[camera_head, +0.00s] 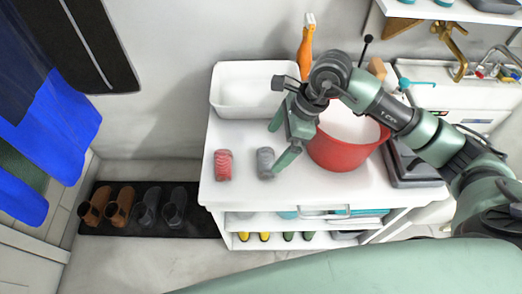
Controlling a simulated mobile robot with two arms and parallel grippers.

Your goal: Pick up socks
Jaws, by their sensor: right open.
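Two rolled socks lie on the white top of the shelf unit (237,186). The red sock (224,165) is on the left and the grey sock (265,162) is to its right. My right gripper (281,143) comes in from the right and hangs over the shelf top, with its fingers spread and nothing between them. One fingertip is close to the right side of the grey sock; I cannot tell whether it touches. My left gripper is not in view.
A red bucket (346,152) stands right behind my right gripper. A white bin (240,90) stands at the back left. A dark box (415,168) is at the right. Shoes (120,207) stand on a dark floor mat (205,224).

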